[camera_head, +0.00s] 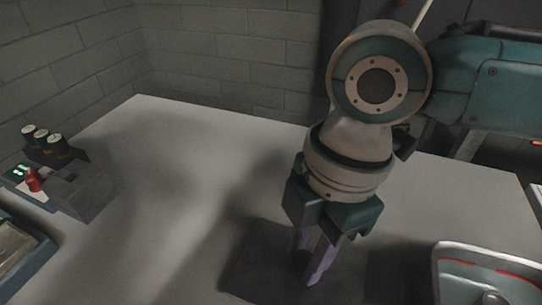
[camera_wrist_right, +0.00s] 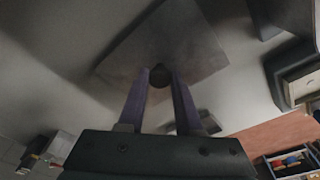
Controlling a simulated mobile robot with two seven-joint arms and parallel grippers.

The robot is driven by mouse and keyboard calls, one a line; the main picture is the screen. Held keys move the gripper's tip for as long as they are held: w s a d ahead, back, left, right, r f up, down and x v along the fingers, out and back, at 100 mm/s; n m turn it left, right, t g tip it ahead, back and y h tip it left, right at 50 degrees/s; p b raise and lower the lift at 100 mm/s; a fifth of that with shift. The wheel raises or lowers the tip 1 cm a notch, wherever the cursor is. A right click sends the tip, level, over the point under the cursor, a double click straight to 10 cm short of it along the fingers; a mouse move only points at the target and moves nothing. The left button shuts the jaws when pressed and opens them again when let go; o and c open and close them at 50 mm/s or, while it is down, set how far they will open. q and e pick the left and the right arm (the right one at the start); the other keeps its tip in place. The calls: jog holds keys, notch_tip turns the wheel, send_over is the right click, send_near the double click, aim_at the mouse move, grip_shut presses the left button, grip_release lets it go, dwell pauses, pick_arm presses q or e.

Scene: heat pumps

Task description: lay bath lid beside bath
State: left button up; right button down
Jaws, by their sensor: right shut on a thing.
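The lid is a flat, dark grey square plate (camera_head: 255,273) low in the middle of the head view. In the right wrist view the lid (camera_wrist_right: 190,40) shows with a round dark knob (camera_wrist_right: 160,75) at its middle. My right gripper (camera_head: 302,270) points down over the lid, its purple fingers shut on the knob. The lid looks level and close to the tabletop; I cannot tell if it touches. A white basin with a red line inside (camera_head: 455,252) stands at lower right, partly cut off; I cannot tell surely if it is the bath. My left gripper is not in view.
The pale table (camera_head: 165,165) is clear left of and behind the lid. At the left stand a grey block device (camera_head: 85,195), a red knob (camera_head: 33,180) and black cylinders (camera_head: 42,138). A blue-rimmed container (camera_head: 42,255) is cut off at lower left. A brick wall (camera_head: 220,60) stands behind.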

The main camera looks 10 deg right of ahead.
jog(key=shift+f, duration=0.2)
jog(key=c, duration=0.6)
grip_release()
jog(key=shift+r, duration=0.1)
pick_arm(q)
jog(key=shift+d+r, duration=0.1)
pick_arm(e)
jog(key=shift+r, duration=0.25)
pick_arm(q)
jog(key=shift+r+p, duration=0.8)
jog(key=shift+p, duration=0.05)
pick_arm(e)
notch_tip(320, 180, up, 12)
jog(key=d, duration=0.1)
jog(key=shift+w+d+f, duration=0.2)
jog(key=shift+d, duration=0.2)
